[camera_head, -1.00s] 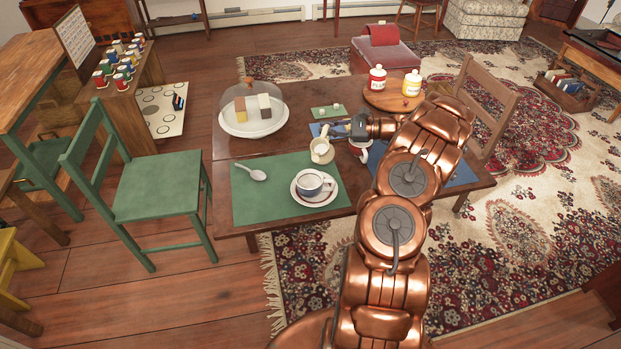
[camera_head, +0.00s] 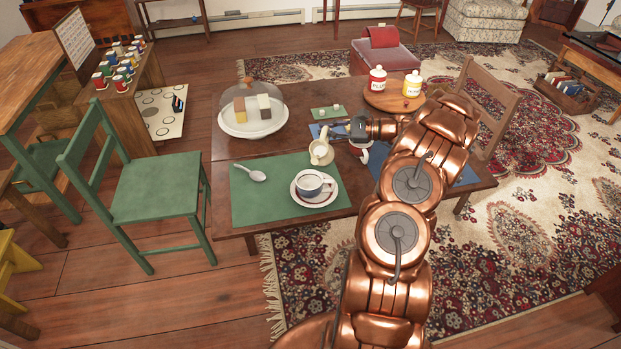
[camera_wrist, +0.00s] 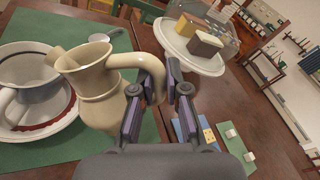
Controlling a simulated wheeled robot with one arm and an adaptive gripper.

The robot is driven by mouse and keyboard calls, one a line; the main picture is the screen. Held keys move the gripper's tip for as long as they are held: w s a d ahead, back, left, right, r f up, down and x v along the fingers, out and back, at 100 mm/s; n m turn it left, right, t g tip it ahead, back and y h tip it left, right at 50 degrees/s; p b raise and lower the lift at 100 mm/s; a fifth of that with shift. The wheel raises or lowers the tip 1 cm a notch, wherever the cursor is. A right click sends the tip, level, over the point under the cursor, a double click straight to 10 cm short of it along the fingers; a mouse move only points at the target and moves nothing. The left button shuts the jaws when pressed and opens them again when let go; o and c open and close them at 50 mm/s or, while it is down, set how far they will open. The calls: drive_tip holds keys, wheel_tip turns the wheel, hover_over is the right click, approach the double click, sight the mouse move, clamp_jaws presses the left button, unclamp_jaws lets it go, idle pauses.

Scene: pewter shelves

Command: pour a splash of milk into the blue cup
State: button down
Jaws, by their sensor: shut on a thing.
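A cream jug (camera_head: 320,154) is held by its handle, over the back edge of the green mat. In the wrist view the jug (camera_wrist: 98,92) has its spout to the left, toward the blue-banded white cup (camera_wrist: 28,75). That cup (camera_head: 311,184) stands upright on a saucer (camera_head: 318,200) on the green mat, in front of the jug. My gripper (camera_head: 337,131) is shut on the jug's handle; its fingers (camera_wrist: 160,84) also show in the wrist view. The jug leans slightly. No milk stream shows, and the insides of the jug and cup are not clear.
A spoon (camera_head: 258,175) lies on the green mat (camera_head: 255,205). A domed cake plate (camera_head: 247,130) stands behind left. Another cup (camera_head: 358,151) is partly hidden by my arm, beside a blue mat (camera_head: 378,158). Two jars (camera_head: 377,78) (camera_head: 412,84) stand on a round wooden board (camera_head: 385,101).

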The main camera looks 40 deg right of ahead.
sight(326, 127)
drive_tip(key=shift+s+a+r+n+b, duration=0.15)
drive_tip(key=shift+a+n+b, duration=0.15)
drive_tip(key=shift+b, duration=0.3)
drive_tip(key=shift+s+a+r+n+h+b, duration=0.3)
drive_tip(key=shift+a+r+n+h+b, duration=0.15)
drive_tip(key=shift+b, duration=1.05)
drive_tip(key=shift+s+a+r+n+b, duration=0.2)
drive_tip(key=shift+r+n+b, duration=0.2)
drive_tip(key=shift+b, duration=0.5)
drive_tip(key=shift+s+a+r+n+b, duration=0.15)
drive_tip(key=shift+r+n+b, duration=0.25)
drive_tip(key=shift+b, duration=0.45)
drive_tip(key=shift+w+p, duration=0.15)
drive_tip(key=shift+p, duration=0.5)
drive_tip(key=shift+w+d+f+m+p, duration=0.1)
drive_tip(key=shift+d+f+m+p, duration=0.2)
drive_tip(key=shift+p, duration=0.35)
drive_tip(key=m+p, duration=0.1)
drive_tip(key=p, duration=0.1)
drive_tip(key=d+f+m+p, duration=0.1)
drive_tip(key=p, duration=0.1)
drive_tip(key=shift+w+f+y, duration=0.2)
drive_tip(key=shift+w+y, duration=0.05)
drive_tip(key=shift+w, duration=0.15)
drive_tip(key=shift+f, duration=0.3)
drive_tip(key=shift+w+d+p, duration=0.1)
drive_tip(key=shift+d+p, duration=0.1)
drive_tip(key=shift+p, duration=0.35)
